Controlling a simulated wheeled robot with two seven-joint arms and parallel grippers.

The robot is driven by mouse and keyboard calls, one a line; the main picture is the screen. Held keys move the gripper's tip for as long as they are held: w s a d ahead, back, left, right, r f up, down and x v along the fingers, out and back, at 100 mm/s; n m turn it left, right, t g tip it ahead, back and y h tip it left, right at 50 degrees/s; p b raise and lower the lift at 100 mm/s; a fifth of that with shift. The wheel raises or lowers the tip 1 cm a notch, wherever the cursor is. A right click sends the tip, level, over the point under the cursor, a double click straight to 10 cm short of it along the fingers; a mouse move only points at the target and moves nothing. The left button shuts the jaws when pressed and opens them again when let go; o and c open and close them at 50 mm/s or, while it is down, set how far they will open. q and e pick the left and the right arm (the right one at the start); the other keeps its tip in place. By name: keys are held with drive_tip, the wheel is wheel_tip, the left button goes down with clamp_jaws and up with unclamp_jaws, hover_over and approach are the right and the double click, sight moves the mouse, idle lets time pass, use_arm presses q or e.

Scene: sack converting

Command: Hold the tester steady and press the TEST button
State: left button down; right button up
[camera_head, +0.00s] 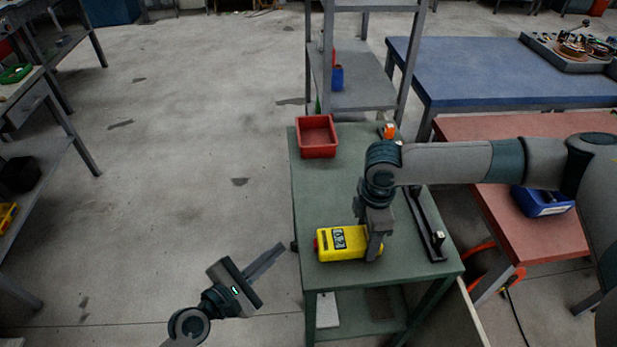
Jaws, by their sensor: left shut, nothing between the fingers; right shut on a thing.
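The yellow tester (330,252) lies on the green table (308,200), near its front left part. A dark label panel shows on its top face, and a red part (316,245) shows at its left end. My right gripper (376,250) is shut on the tester's right end, which it partly hides. My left gripper (276,252) is shut and empty, left of the table and apart from the tester, its fingers pointing up and to the right. I cannot make out which part is the TEST button.
A red bin (317,137) stands at the table's back left, and a small orange item (389,131) at the back right. A black rail-like piece (424,222) lies along the right side. Behind stands a grey shelf (365,90). Open floor lies to the left.

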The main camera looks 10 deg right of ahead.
idle(0.9)
drive_tip(key=o, duration=1.4)
drive_tip(key=shift+c, duration=0.2)
wheel_tip(320, 180, up, 12)
